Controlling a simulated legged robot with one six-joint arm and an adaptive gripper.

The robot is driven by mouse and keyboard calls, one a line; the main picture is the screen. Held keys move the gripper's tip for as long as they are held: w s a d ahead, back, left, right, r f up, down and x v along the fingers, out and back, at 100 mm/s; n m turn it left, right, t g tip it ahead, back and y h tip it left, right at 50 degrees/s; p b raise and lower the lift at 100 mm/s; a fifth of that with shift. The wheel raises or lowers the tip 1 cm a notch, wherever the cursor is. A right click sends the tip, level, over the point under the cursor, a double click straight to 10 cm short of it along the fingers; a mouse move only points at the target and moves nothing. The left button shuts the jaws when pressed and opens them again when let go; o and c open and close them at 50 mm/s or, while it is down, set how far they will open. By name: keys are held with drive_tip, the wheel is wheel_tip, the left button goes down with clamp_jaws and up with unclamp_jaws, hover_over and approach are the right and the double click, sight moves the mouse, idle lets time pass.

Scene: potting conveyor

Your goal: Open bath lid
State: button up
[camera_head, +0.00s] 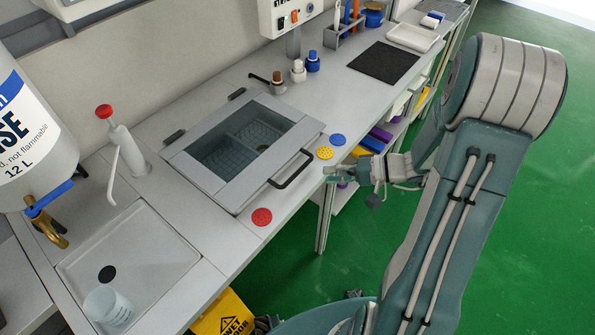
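The bath (232,200) is set into the grey bench. Its lid (203,172) is a pale grey frame with a clear window and lies flat over it, shut. Through the window I see a basket inside. A dark bar handle (295,171) sticks out from the lid's front right edge, and dark hinges show along the back edge. My gripper (332,174) is just right of the handle, apart from it and beyond the bench's front edge. It holds nothing that I can see. Its fingers are too small to tell how far they are apart.
Red (262,216), yellow (324,153) and blue (338,140) discs lie along the bench's front. A sink (130,262) with a beaker (107,306) and a pump bottle (126,150) are left. Small bottles (313,62) stand behind the lid. Green floor is open at right.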

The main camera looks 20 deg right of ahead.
sight(299, 169)
drive_tip(key=w+a+f+t, duration=0.1)
drive_tip(key=w+a, duration=0.1)
drive_tip(key=w+a+f+m+t, duration=0.1)
drive_tip(key=w+a+f, duration=0.2)
drive_tip(key=w+a, duration=0.1)
drive_tip(key=shift+w+a+f+t, duration=0.25)
drive_tip(key=shift+w+t, duration=0.05)
drive_tip(key=shift+t, duration=0.1)
drive_tip(key=shift+m, duration=0.3)
clamp_jaws()
